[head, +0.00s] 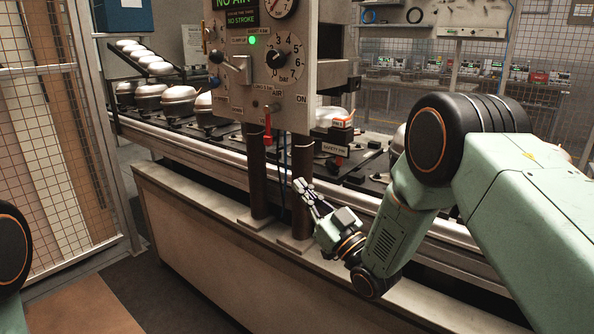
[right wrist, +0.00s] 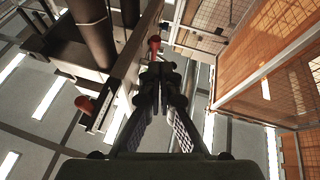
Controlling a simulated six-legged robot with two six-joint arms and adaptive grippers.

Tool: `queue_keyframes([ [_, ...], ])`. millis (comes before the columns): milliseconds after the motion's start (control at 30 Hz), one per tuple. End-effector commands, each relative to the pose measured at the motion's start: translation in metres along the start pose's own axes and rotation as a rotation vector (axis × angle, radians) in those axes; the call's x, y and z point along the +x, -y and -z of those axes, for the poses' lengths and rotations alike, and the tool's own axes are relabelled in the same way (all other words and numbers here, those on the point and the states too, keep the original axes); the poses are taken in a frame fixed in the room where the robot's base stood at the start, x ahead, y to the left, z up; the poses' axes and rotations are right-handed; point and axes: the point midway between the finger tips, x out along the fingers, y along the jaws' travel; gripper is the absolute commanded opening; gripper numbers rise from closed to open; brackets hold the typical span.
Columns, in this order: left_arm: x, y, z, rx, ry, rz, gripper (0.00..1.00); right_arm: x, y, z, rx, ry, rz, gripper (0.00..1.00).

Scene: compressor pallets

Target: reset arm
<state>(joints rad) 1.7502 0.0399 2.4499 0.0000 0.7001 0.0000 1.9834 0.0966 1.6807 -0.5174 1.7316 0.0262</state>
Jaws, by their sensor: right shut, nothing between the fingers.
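My right arm comes in from the right in the head view, bent downward at the elbow. My right gripper (head: 304,188) is shut and empty, in front of the brown posts under the control panel (head: 262,70). In the right wrist view the gripper's fingers (right wrist: 160,72) meet and point up the picture, with nothing between them. Only a dark round joint of my left arm shows at the left edge of the head view; its gripper is out of view.
The panel carries a gauge, knobs, a lever and a red handle (head: 267,124). Behind it a conveyor (head: 190,140) bears several compressor pallets (head: 180,101). A box labelled safety pin (head: 335,149) sits right of the posts. A mesh fence (head: 50,110) stands left; floor is free at lower left.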

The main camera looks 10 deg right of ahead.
Motion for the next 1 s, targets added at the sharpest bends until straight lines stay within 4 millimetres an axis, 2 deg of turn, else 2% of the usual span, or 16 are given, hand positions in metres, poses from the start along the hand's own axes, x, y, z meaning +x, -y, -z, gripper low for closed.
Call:
queue_keyframes([
  [167,-0.001,0.000,0.000,0.000,0.000,0.000,0.40,-0.011,0.001,-0.004,0.001,0.000,0.001,0.00],
  [533,-0.001,0.000,0.000,0.000,0.000,0.000,0.40,-0.014,0.001,-0.005,0.000,0.009,0.000,0.00],
  [600,-0.001,0.000,0.000,0.000,0.000,0.000,0.40,-0.015,0.000,-0.014,-0.001,0.051,-0.008,0.00],
  [667,-0.001,0.000,0.000,0.000,0.000,0.000,0.40,-0.021,-0.003,-0.031,0.004,0.130,-0.033,0.00],
  [767,-0.001,0.000,0.000,0.000,0.000,0.000,0.40,-0.055,-0.003,-0.076,0.038,0.360,-0.101,0.00],
  [800,-0.001,0.000,0.000,0.000,0.000,0.000,0.40,-0.074,0.000,-0.095,0.056,0.460,-0.129,0.00],
  [867,-0.001,0.000,0.000,0.000,0.001,0.000,0.40,-0.105,0.006,-0.119,0.083,0.596,-0.163,0.00],
  [900,-0.001,0.000,0.000,0.000,0.001,0.000,0.40,-0.127,0.011,-0.133,0.101,0.684,-0.185,0.00],
  [967,-0.001,0.000,0.000,0.000,0.000,0.000,0.40,-0.162,0.019,-0.151,0.129,0.810,-0.214,0.00],
  [1000,-0.001,0.000,0.000,0.000,0.000,0.000,0.40,-0.186,0.026,-0.161,0.148,0.893,-0.232,0.00],
])
